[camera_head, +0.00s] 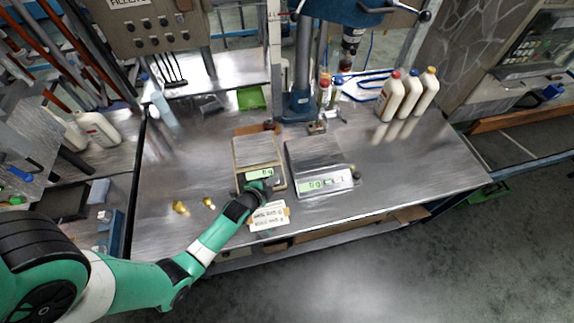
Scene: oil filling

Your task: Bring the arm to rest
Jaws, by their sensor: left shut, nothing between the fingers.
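My left arm comes in from the lower left and reaches over the front of the metal table. My left gripper (270,186) is at the front edge of the beige scale (257,152), by its green display. It looks shut and holds nothing. At this size I cannot tell whether it touches the scale. My right arm and gripper are not in this view.
A second scale (316,155) stands just right of the gripper. A label card (269,216) lies at the table's front. Small brass parts (181,208) lie to the left. Several white bottles (407,95) stand at the back right. The table's right side (420,160) is clear.

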